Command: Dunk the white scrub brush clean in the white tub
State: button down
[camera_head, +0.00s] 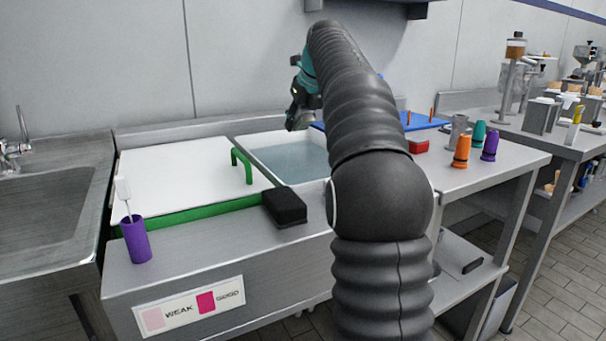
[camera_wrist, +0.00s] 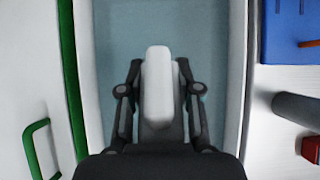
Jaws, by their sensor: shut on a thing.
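The white scrub brush (camera_wrist: 157,85) is held between the fingers of my gripper (camera_wrist: 158,100) in the wrist view, its pale rounded body pointing away from the wrist. Below it is the white tub (camera_wrist: 236,100), with grey-blue water in it. The tub (camera_head: 243,152) also shows in the head view, set in the counter, partly hidden by my arm. My gripper (camera_head: 299,116) hangs over the tub's back part there. The brush cannot be seen in the head view, and I cannot tell whether it touches the water.
A white board with green edging (camera_head: 180,170) lies left of the tub. A black block (camera_head: 284,207) sits at the tub's front edge. A purple cup (camera_head: 136,240) holds a white-headed tool.

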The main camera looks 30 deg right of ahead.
jog(key=shift+r, duration=0.1)
dwell(0.3)
jog(key=shift+r, duration=1.9)
